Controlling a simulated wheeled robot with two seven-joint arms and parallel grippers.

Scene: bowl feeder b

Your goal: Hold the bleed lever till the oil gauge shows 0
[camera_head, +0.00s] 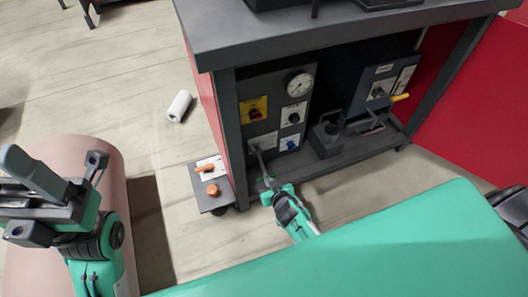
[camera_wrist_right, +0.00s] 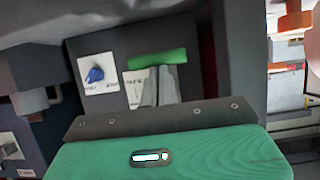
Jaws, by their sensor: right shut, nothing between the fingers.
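The round white oil gauge (camera_head: 299,83) is at the top of the grey panel under the bench; its needle is too small to read. My right gripper (camera_head: 257,158) is shut and empty at the panel's lower left. In the right wrist view its fingers (camera_wrist_right: 160,86) point at the panel, overlapping a small white label. A green bar (camera_wrist_right: 158,58), perhaps the bleed lever's handle, lies just beyond the fingertips; I cannot tell whether they touch. My left gripper (camera_head: 45,195) is at the far left, away from the panel; its jaw opening is unclear.
The panel carries a red-and-yellow switch (camera_head: 254,109) and a blue knob (camera_head: 292,145). A dark blue unit with a yellow handle (camera_head: 400,97) stands right. A low plate with orange knobs (camera_head: 212,189) is left of the cabinet. A white roll (camera_head: 179,106) lies on open floor.

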